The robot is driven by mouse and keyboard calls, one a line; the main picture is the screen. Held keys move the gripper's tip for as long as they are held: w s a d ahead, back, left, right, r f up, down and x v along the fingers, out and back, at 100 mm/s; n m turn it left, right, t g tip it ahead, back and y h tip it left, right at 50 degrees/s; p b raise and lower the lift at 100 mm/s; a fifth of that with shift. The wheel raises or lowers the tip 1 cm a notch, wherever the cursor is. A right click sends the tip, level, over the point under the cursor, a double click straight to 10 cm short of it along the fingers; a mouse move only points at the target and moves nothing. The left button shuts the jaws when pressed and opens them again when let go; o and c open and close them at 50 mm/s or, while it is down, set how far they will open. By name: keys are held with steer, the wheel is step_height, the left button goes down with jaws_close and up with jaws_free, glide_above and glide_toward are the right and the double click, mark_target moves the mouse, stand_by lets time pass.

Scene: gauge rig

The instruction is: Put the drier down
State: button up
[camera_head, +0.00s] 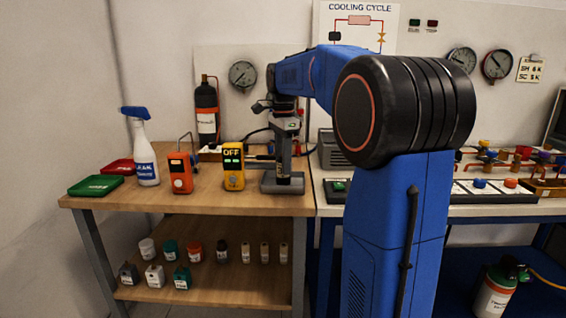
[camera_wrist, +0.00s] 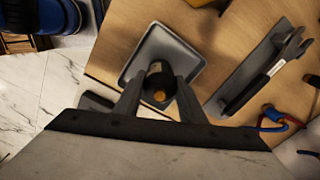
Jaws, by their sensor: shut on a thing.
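The drier, a small dark cylinder with an orange-copper end, stands between the two fingers of my gripper in the wrist view (camera_wrist: 157,76). My gripper (camera_wrist: 160,92) is shut on it. Beneath it is a square grey tray (camera_wrist: 190,58) with a raised rim on the wooden bench. In the head view my gripper (camera_head: 284,153) points down over the grey tray (camera_head: 290,187) at the bench's right end. The drier is mostly hidden there. I cannot tell whether its lower end touches the tray.
A yellow meter (camera_head: 233,168), an orange device (camera_head: 180,173) and a spray bottle (camera_head: 145,150) stand left of the tray. Green (camera_head: 95,186) and red (camera_head: 118,166) trays lie farther left. A long grey holder (camera_wrist: 250,75) lies beside the tray. Several small containers stand on the lower shelf (camera_head: 215,285).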

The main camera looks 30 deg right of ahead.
steer(key=shift+f, duration=0.15)
steer(key=o, duration=1.2)
step_height(320, 180, up, 12)
steer(key=shift+r, duration=0.2)
steer(key=s+a+f+n+t, duration=0.1)
steer(key=s+a+f+n, duration=0.4)
steer(key=s+f, duration=0.4)
steer(key=s+a+f+n+t, duration=0.2)
steer(key=s+a+f+n, duration=0.4)
steer(key=s+f+n, duration=0.2)
steer(key=s+a+f+n+t, duration=0.1)
steer(key=s+a+f+n, duration=0.4)
steer(key=s+f, duration=0.6)
steer(key=s+n, duration=0.2)
steer(key=s, duration=0.1)
steer(key=shift+a+f+t, duration=0.15)
steer(key=shift+f+t, duration=0.2)
steer(key=shift+t, duration=0.05)
